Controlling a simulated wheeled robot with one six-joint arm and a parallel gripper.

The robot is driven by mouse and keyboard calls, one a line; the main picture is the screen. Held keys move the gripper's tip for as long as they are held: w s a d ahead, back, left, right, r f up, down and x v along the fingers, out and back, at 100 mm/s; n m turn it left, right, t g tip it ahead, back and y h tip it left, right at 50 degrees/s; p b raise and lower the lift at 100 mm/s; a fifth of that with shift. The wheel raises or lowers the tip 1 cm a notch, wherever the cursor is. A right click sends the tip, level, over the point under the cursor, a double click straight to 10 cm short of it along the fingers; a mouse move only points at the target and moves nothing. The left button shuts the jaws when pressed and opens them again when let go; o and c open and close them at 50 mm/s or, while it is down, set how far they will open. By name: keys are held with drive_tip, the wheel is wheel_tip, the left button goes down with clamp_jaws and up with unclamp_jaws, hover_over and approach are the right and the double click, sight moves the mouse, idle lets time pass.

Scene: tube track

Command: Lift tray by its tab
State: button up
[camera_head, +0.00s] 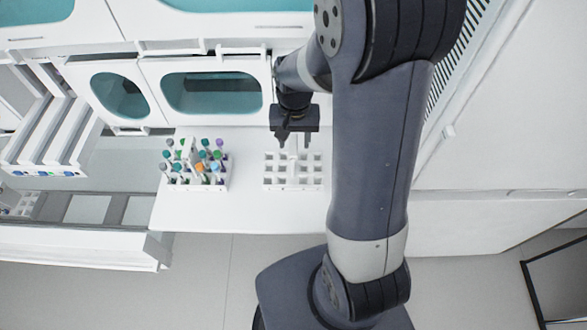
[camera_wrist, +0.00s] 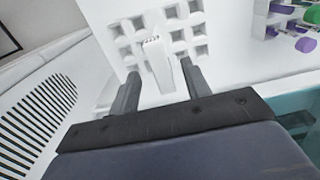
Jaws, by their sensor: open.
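A white tray (camera_head: 293,188) with rows of empty square holes stands on the white worktop. It also fills the upper middle of the wrist view (camera_wrist: 187,20). Its upright white tab (camera_wrist: 157,58) rises from the middle of the tray. My gripper (camera_head: 295,142) is open above the tray, pointing down. In the wrist view its two dark fingers (camera_wrist: 160,72) are on either side of the tab, with a visible gap at each side. Whether the fingertips are deep enough along the tab is hard to tell.
A second rack (camera_head: 197,187) full of tubes with coloured caps stands to the left of the empty tray, with a clear gap between. The worktop (camera_head: 245,215) in front is bare. A machine with teal windows (camera_head: 212,92) stands close behind.

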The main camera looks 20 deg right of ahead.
sight(293, 161)
drive_tip(key=shift+a+f+p, duration=0.1)
drive_tip(key=shift+f+p, duration=0.25)
drive_tip(key=shift+f, duration=2.15)
drive_tip(key=shift+c, duration=0.5)
clamp_jaws()
